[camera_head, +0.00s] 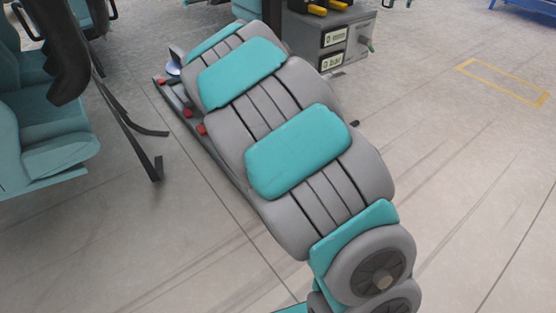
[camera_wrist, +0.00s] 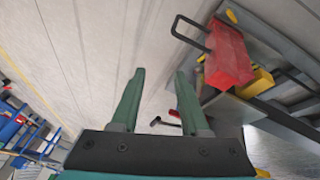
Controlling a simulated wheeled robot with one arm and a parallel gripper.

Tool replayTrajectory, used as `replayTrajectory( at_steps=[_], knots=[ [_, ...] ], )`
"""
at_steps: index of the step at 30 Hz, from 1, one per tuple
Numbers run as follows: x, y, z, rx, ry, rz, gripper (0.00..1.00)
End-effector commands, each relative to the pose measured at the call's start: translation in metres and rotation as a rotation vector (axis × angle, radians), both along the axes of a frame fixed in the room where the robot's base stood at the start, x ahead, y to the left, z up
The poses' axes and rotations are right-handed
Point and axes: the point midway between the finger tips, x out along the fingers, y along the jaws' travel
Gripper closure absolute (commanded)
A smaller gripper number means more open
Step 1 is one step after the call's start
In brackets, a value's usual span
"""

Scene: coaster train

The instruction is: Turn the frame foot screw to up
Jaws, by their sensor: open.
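My gripper (camera_wrist: 160,73) shows in the wrist view as two green fingers, spread apart with nothing held between them. A small black piece (camera_wrist: 166,123) with a bar-like end shows beyond the fingers, close to the right one. A small red piece (camera_wrist: 173,112) is beside it, partly hidden by that finger. I cannot tell whether either belongs to the frame foot screw. The screw cannot be made out in the head view, where my arm covers the middle and my fingers do not show.
A red toolbox (camera_wrist: 229,55) with a black handle and a yellow box (camera_wrist: 256,83) sit on a grey bench at right in the wrist view. Teal seats (camera_head: 45,150) stand left in the head view; a grey gauge box (camera_head: 335,40) stands behind my arm.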

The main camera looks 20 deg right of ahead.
Motion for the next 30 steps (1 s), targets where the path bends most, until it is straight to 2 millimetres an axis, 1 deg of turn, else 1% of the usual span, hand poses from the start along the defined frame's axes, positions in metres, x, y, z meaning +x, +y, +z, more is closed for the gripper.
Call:
replayTrajectory(
  at_steps=[3, 11, 14, 17, 20, 22, 23, 24, 26, 27, 29, 30],
  knots=[
    [-0.003, -0.003, 0.004, 0.005, 0.006, -0.020, 0.55],
    [-0.004, -0.003, 0.003, 0.005, 0.007, -0.023, 0.55],
    [-0.005, -0.003, 0.005, 0.006, 0.009, -0.021, 0.45],
    [-0.015, -0.005, 0.013, 0.013, 0.022, -0.008, 0.34],
    [-0.036, -0.007, 0.029, 0.032, 0.051, 0.024, 0.22],
    [-0.056, -0.008, 0.043, 0.054, 0.079, 0.060, 0.15],
    [-0.065, -0.008, 0.049, 0.064, 0.091, 0.078, 0.15],
    [-0.078, -0.007, 0.056, 0.080, 0.112, 0.105, 0.15],
    [-0.099, -0.005, 0.066, 0.107, 0.139, 0.146, 0.15],
    [-0.112, -0.004, 0.071, 0.124, 0.158, 0.175, 0.15],
    [-0.132, 0.000, 0.079, 0.154, 0.179, 0.224, 0.15],
    [-0.145, 0.003, 0.084, 0.173, 0.197, 0.260, 0.15]
  ],
)
